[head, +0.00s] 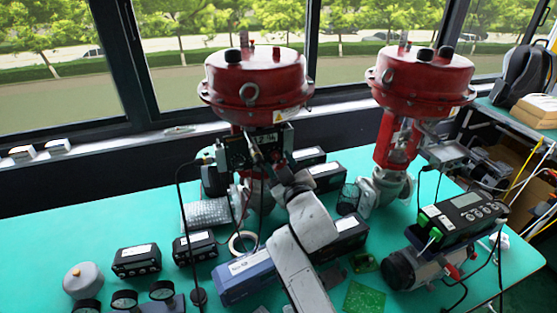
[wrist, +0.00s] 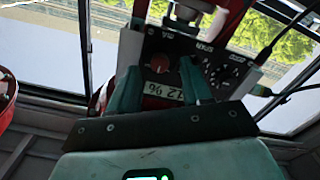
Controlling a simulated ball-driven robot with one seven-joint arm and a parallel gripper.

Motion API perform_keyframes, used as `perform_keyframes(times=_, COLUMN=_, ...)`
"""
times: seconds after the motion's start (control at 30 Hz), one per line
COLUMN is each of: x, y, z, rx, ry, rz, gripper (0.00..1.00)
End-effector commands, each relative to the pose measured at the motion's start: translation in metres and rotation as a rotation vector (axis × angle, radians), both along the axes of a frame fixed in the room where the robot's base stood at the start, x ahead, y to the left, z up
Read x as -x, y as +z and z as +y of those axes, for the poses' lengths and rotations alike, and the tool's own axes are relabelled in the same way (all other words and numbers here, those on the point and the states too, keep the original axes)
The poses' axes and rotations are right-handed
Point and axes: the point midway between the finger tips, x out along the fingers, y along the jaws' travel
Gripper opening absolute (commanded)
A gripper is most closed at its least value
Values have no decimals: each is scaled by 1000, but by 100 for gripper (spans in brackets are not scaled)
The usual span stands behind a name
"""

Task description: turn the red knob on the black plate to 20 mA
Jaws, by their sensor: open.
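The black plate (wrist: 215,62) is on the valve under the red actuator, and it also shows in the head view (head: 238,150). The red knob (wrist: 160,63) is on the plate, beside a display (wrist: 164,91) with tilted digits, hard to read. In the head view my gripper (head: 288,178) is at the plate's right end and the knob is hidden or too small to tell.
Red actuators (head: 255,85) (head: 422,80) stand at the back of the green table (head: 60,245). Black boxes (head: 136,260) and gauges lie on it. A cable (head: 178,195) hangs left of the plate. A grey device with a display (head: 462,214) stands at the right.

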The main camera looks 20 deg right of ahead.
Motion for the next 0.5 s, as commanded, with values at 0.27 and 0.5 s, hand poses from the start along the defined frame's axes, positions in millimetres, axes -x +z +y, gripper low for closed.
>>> perform_keyframes(times=0.27, x=-19, y=0, z=0, rx=-2, ry=0, rz=0, gripper=49)
perform_keyframes(times=0.5, x=-20, y=-1, z=0, rx=-2, ry=0, rz=1, gripper=49)
